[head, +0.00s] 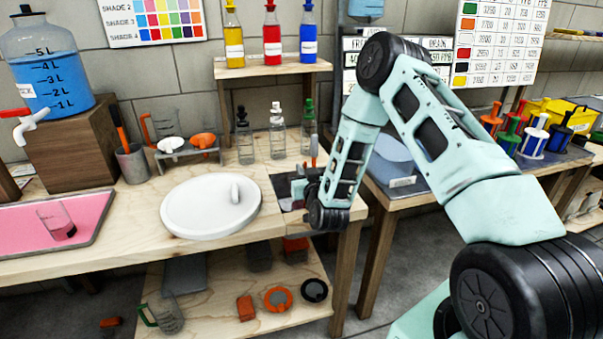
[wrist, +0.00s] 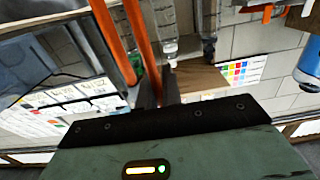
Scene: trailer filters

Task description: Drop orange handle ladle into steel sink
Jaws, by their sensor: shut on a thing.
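My gripper (head: 298,190) is low over the right end of the workbench, at the dark recess of the steel sink (head: 285,183). My arm covers much of the sink. In the wrist view my gripper (wrist: 160,85) is shut, with the orange handle of the ladle (wrist: 146,42) at its fingers. A second orange bar runs beside it; I cannot tell whether it belongs to the same ladle. In the head view a small orange upright piece (head: 314,160) stands above my gripper. The ladle's bowl is not clearly visible.
A round white lid (head: 205,212) lies just left of the sink. Small bottles (head: 277,135) stand behind it, and a scoop rack (head: 188,154) is further left. A pink tray (head: 30,240) lies at far left. A second table with a blue-grey bin (head: 398,165) is right.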

